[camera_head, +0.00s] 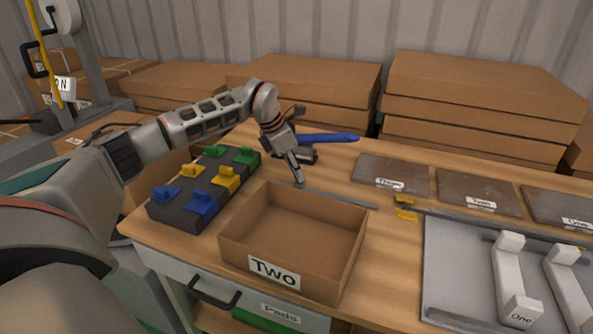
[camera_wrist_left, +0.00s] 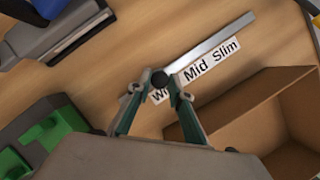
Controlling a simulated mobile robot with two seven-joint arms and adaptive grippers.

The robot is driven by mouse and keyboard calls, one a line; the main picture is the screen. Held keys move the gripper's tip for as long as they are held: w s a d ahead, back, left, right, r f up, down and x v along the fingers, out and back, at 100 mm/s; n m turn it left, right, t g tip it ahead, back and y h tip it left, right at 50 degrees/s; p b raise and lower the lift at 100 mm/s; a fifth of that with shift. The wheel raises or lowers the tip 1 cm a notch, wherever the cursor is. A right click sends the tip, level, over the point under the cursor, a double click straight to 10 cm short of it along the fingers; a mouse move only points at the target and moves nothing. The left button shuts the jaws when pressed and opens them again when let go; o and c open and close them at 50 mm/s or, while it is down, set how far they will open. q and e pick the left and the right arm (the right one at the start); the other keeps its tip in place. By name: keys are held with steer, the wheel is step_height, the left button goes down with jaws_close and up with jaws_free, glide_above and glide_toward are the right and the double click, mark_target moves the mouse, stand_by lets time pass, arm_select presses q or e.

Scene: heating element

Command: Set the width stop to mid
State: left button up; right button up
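The width stop is a thin metal rail (camera_head: 340,199) lying on the table behind the cardboard box. In the left wrist view the rail (camera_wrist_left: 215,42) runs beside a white label (camera_wrist_left: 196,72) reading "Wi…", "Mid" and "Slim"; the first word is partly hidden. A round black knob (camera_wrist_left: 160,79) sits at the rail's near end, beside "Wi…". My left gripper (camera_head: 298,183) points down at the rail's left end. Its two fingertips (camera_wrist_left: 160,82) close in on either side of the knob and appear to touch it. My right gripper is not in view.
An open cardboard box (camera_head: 340,235) marked "Two" stands just in front of the rail. A dark block with coloured clips (camera_head: 178,205) lies to the left. A blue-handled tool (camera_head: 325,138) lies behind. Labelled plates (camera_head: 392,173) and a grey tray (camera_head: 455,265) fill the right.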

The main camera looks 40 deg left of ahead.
arm_select(q)
jaws_close()
steer(key=d+p, duration=0.1)
steer(key=d, duration=0.1)
steer(key=w+d, duration=0.1)
steer(key=d, duration=0.1)
steer(key=d+p, duration=0.1)
steer(key=d, duration=0.1)
steer(key=shift+w+d+r+p, duration=0.15)
steer(key=shift+w+d+p, duration=0.15)
steer(key=shift+d+p, duration=0.05)
steer(key=shift+w+d, duration=0.1)
steer(key=shift+d, duration=0.2)
steer(key=o, duration=0.8)
jaws_free()
steer(key=shift+f, duration=0.2)
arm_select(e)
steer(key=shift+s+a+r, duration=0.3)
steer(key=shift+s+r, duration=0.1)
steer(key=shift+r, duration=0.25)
arm_select(q)
steer(key=shift+r, duration=0.15)
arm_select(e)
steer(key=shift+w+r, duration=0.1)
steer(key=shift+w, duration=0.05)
arm_select(q)
steer(key=v, duration=1.2)
